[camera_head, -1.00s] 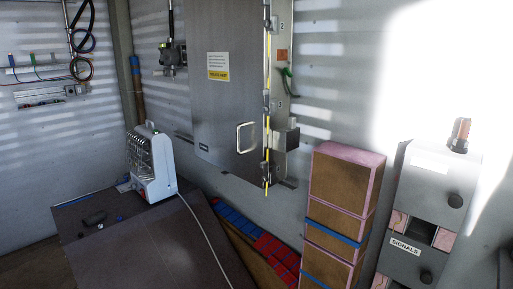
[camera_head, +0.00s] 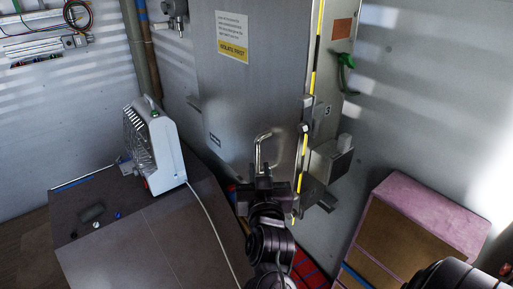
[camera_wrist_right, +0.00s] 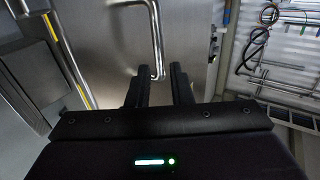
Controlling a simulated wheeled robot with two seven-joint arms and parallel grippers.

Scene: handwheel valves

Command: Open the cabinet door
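The grey metal cabinet door (camera_head: 235,100) carries a yellow-and-white label and looks shut along its striped right edge. Its bent metal bar handle (camera_head: 258,150) is low on the door, near that edge. My right gripper (camera_head: 265,172) is just below the handle in the head view and hides its lower part. In the right wrist view the two dark fingers (camera_wrist_right: 158,78) are apart. The handle's lower end (camera_wrist_right: 157,72) shows between their tips; I cannot tell whether they touch it. My left gripper is not in view.
A white heater (camera_head: 155,150) with a cable stands on a dark box (camera_head: 150,225) at left. A pink-edged wooden stack (camera_head: 435,215) stands at lower right. A latch box (camera_head: 330,160) and a green lever (camera_head: 345,65) are right of the door edge.

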